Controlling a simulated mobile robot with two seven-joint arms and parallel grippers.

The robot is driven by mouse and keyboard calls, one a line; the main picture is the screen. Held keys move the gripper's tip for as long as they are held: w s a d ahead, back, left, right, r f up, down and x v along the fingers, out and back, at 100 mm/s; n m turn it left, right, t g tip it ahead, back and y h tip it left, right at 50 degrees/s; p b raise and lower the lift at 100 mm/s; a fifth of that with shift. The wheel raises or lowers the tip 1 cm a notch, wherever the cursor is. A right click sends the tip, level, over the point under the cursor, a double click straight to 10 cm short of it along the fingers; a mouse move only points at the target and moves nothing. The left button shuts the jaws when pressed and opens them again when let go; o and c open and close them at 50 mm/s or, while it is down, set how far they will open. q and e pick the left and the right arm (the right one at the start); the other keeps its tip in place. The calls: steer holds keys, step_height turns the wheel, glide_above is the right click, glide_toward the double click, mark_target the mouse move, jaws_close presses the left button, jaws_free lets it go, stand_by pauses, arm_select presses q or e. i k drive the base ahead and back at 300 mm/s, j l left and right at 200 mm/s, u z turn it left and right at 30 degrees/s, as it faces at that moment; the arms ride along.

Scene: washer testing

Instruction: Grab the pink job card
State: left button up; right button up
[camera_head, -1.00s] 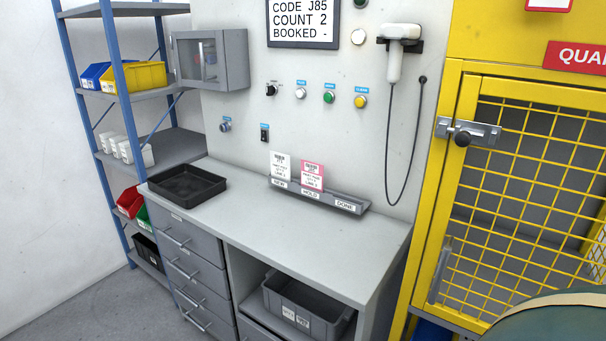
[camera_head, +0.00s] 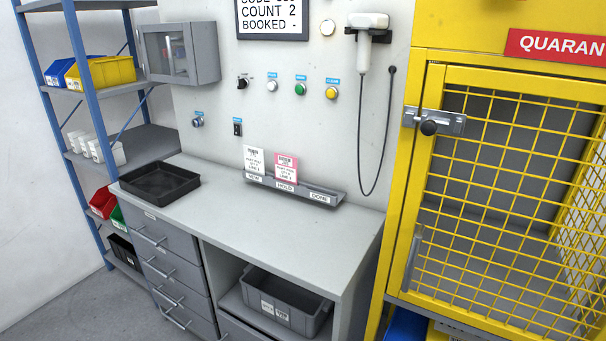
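The pink job card (camera_head: 286,167) stands upright in the grey card rack (camera_head: 325,192) at the back of the workbench, above the label HOLD. A white job card (camera_head: 254,160) stands just left of it, above another label. The slot area at the right, labelled DONE, holds no card. Neither of my grippers shows in the head view.
A black tray (camera_head: 160,181) lies on the left of the grey workbench (camera_head: 270,222); the bench top in front of the rack is clear. A scanner (camera_head: 364,40) hangs above right with a looping cord. A yellow mesh cage (camera_head: 408,200) stands at right, a blue-post shelf (camera_head: 82,100) at left.

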mark_target(285, 165)
steer(key=z, duration=0.6)
steer(key=j+z, duration=0.25)
steer(key=z, duration=0.15)
steer(key=i+j+z, duration=0.1)
steer(key=j+z, duration=0.15)
steer(key=z, duration=0.15)
steer(key=j+z, duration=0.2)
steer(key=z, duration=0.2)
steer(key=j+z, duration=0.2)
steer(key=j, duration=0.15)
steer(key=k+j+z, duration=0.35)
steer(key=j, duration=0.3)
steer(key=i, duration=0.05)
